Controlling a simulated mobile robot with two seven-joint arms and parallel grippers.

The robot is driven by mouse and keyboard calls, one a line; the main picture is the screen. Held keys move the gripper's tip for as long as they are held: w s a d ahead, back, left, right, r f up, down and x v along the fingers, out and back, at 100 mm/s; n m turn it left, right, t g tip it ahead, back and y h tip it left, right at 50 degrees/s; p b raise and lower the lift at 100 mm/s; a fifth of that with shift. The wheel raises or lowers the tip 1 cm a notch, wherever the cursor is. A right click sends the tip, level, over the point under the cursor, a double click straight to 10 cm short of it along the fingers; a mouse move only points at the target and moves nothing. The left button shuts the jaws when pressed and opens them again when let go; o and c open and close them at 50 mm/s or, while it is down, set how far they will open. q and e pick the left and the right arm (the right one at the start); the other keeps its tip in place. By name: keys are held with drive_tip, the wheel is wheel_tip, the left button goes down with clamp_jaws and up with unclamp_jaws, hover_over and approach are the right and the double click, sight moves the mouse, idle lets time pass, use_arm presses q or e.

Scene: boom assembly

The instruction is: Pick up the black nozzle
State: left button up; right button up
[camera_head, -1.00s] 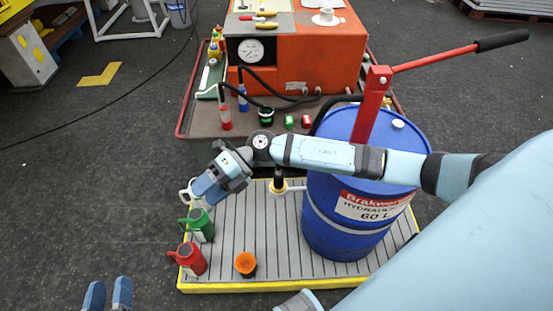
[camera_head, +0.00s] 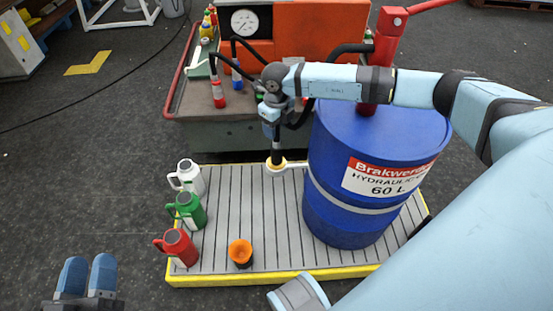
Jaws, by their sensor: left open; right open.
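A slim black nozzle (camera_head: 277,148) stands upright in a yellow-and-white ring holder (camera_head: 276,165) at the left side of the blue drum (camera_head: 340,215). My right gripper (camera_head: 273,122) points down just above the nozzle, its fingers by the nozzle's upper part. It is open; the nozzle's top is hidden by the gripper, and I cannot tell whether the fingers touch it. My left gripper (camera_head: 88,275) is at the lower left edge, open and empty, away from the nozzle.
White (camera_head: 189,178), green (camera_head: 190,212) and red (camera_head: 178,249) jugs and an orange cup (camera_head: 240,253) stand on the yellow-edged slatted platform (camera_head: 225,215). A cart (camera_head: 220,135) with hoses and bottles is behind. The platform's middle is clear.

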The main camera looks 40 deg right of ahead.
sight(276, 141)
wheel_tip(276, 141, down, 6)
drive_tip(key=b, duration=0.2)
drive_tip(key=shift+a+f+b, duration=0.1)
drive_tip(key=shift+f+b, duration=0.05)
drive_tip(key=shift+b, duration=0.15)
use_arm(q)
drive_tip(key=shift+g, duration=0.9)
wheel_tip(276, 141, down, 4)
drive_tip(key=shift+w+d+f, duration=0.1)
drive_tip(key=shift+d, duration=0.05)
use_arm(e)
clamp_jaws()
